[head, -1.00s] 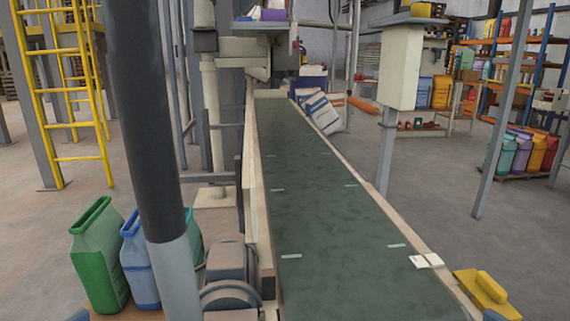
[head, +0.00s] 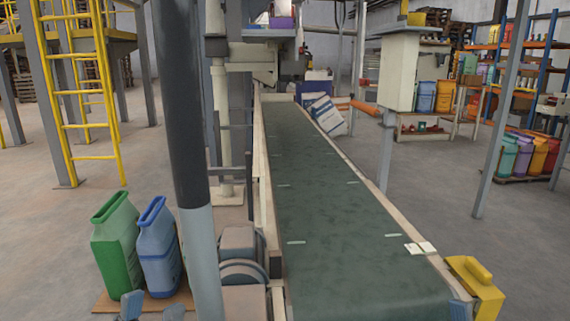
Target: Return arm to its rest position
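My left gripper (head: 153,309) shows at the bottom edge, left of centre, as two blue-grey fingertips set apart with nothing between them. It is in front of the green sack (head: 117,245) and the blue sack (head: 158,250), which stand upright on a brown board; I cannot tell whether it touches them. At the bottom right, a small blue-grey piece that looks like part of my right gripper (head: 460,310) shows beside the belt's near end. Its fingers are mostly cut off by the frame.
A yellow box (head: 477,285) is at the belt's near right corner. A white sack (head: 325,115) leans at the far end. The floor (head: 400,290) is mostly bare on both sides.

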